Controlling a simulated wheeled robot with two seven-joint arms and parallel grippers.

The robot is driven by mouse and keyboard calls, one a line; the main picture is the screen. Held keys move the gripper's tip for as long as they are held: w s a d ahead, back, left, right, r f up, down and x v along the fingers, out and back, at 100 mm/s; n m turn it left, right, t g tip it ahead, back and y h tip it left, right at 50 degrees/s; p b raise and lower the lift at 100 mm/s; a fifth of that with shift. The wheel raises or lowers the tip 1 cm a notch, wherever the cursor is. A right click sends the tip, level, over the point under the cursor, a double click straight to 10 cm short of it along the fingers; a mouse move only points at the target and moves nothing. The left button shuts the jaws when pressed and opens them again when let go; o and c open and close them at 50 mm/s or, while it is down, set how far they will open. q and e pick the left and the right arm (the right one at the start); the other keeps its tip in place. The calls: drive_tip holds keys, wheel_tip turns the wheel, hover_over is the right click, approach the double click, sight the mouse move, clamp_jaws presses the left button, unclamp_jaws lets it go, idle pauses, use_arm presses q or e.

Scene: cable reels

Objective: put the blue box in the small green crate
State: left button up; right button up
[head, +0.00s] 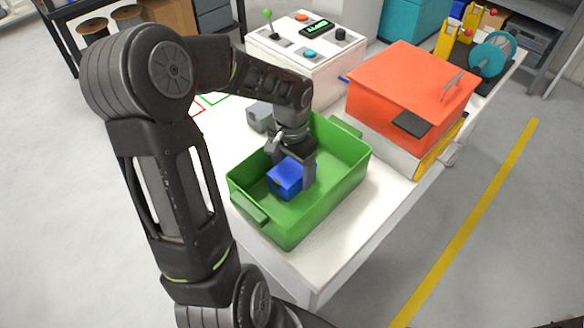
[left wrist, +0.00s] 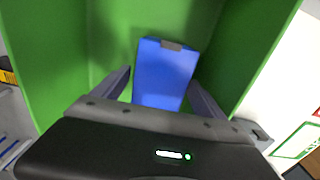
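The blue box (head: 288,180) is inside the green crate (head: 322,212), low between its walls and surrounded by green. My left gripper (head: 292,168) reaches down into the crate over the box. In the left wrist view the blue box (left wrist: 164,75) lies between the two spread fingers (left wrist: 160,82), slightly turned against them. A thin gap shows beside the left finger; the right finger is very close to the box. The gripper looks open around it. The underside of the box is hidden. My right gripper is not in view.
The crate stands on a white table near its front edge. A grey object (head: 260,117) is just behind it. An orange-red box (head: 405,85) stands to the right, and a white control panel (head: 308,55) with knobs is at the back. A yellow floor line (head: 470,215) runs on the right.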

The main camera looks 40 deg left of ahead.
sight(292, 169)
use_arm(q)
drive_tip(key=shift+o, duration=0.2)
drive_tip(key=shift+r, duration=0.15)
wheel_tip(292, 169, up, 12)
drive_tip(key=p, duration=0.9)
